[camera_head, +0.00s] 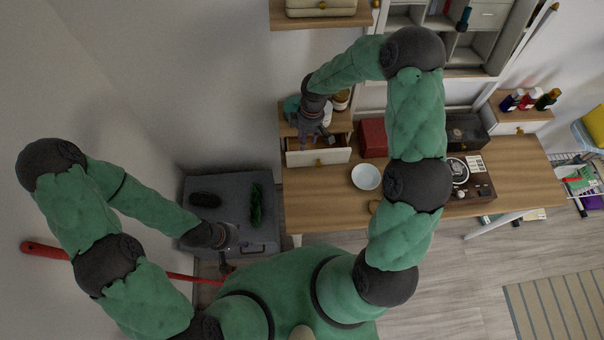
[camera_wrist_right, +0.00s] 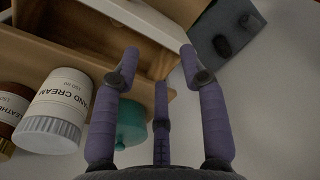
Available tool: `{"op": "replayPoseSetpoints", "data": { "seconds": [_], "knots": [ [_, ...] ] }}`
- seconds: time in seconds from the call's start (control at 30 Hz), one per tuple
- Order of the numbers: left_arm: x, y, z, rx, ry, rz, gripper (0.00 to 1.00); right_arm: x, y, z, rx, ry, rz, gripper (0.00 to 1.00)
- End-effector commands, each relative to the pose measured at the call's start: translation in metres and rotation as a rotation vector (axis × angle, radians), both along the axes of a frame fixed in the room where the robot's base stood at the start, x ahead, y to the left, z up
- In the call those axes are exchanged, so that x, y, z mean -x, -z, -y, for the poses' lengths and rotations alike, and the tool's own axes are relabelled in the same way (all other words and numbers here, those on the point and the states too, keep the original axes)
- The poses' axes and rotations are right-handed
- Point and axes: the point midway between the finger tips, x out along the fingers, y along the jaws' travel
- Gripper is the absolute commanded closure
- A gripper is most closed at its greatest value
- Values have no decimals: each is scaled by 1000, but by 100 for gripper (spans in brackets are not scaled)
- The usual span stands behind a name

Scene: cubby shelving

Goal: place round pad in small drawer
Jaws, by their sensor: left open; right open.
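The small drawer (camera_head: 318,158) is pulled out below a wooden shelf top at the table's back left. Its bare wooden inside shows in the right wrist view (camera_wrist_right: 134,42). My right gripper (camera_head: 318,137) is open and empty above the drawer; its purple fingers (camera_wrist_right: 160,62) are spread in the wrist view. I cannot make out the round pad for certain. A small brown thing (camera_head: 374,206) lies on the table beside the white bowl, partly hidden by my right arm. My left gripper (camera_head: 230,266) is open and empty near the grey cabinet's front.
A hand cream jar (camera_wrist_right: 57,112), a brown bottle (camera_wrist_right: 14,108) and a teal pot (camera_wrist_right: 130,124) stand close to my right gripper. A red box (camera_head: 373,138) and the white bowl (camera_head: 366,177) are right of the drawer. The table's right part (camera_head: 520,165) is clear.

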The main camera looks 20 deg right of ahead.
Motion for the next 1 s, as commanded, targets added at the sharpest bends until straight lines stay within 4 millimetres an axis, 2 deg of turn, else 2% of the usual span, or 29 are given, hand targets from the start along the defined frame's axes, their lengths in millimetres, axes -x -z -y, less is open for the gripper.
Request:
{"op": "replayPoseSetpoints", "data": {
  "seconds": [0.03, 0.1, 0.2, 0.3, 0.4, 0.5, 0.6, 0.7, 1.0],
  "knots": [
    [0, 0, 0, 0, 0, 0, 51, 24, 25, -19, -48, 78, -28, 57],
    [0, 0, 0, 0, 0, 0, 51, 53, 52, -45, -110, 223, -52, 57],
    [0, 0, 0, 0, 0, 0, 51, 97, 82, -74, -175, 448, -93, 57],
    [0, 0, 0, 0, 0, 0, 51, 140, 101, -93, -209, 667, -135, 57],
    [0, 0, 0, 0, 0, 0, 51, 177, 111, -103, -215, 853, -168, 57],
    [0, 0, 0, 0, 0, 0, 51, 202, 115, -105, -209, 986, -185, 57],
    [0, 0, 0, 0, 0, 0, 51, 215, 116, -106, -202, 1062, -191, 57],
    [0, 0, 0, 0, 0, 0, 51, 220, 116, -106, -199, 1088, -192, 57],
    [0, 0, 0, 0, 0, 0, 51, 219, 116, -106, -200, 1087, -191, 57]
  ]
}}
